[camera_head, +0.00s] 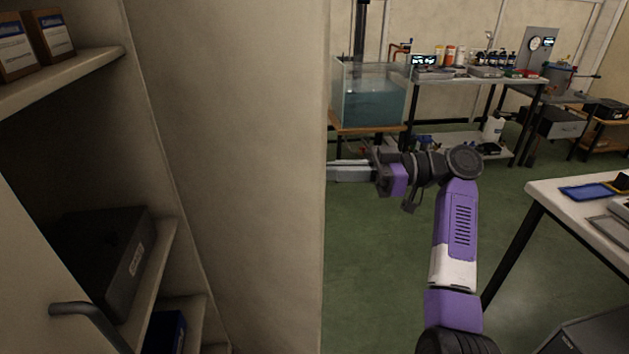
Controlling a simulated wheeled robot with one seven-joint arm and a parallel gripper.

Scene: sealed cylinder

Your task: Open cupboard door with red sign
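The cupboard stands at the left with its shelves (75,68) in view. A tall beige panel (245,150) runs along its right side and looks like a door standing open. No red sign shows. A grey bar handle (78,308) sits on a pale panel (30,270) at the lower left, which looks like another door. My gripper (345,171) is just right of the beige panel's outer edge, with its fingers pointing left. The fingertips are at or behind that edge, so I cannot tell whether they touch it or how far apart they are.
Boxes (48,35) and a dark case (107,258) are on the shelves. A white table (560,200) stands at the right. A water tank (370,92) and a cluttered bench (480,80) are at the back. Green floor (380,290) is clear between.

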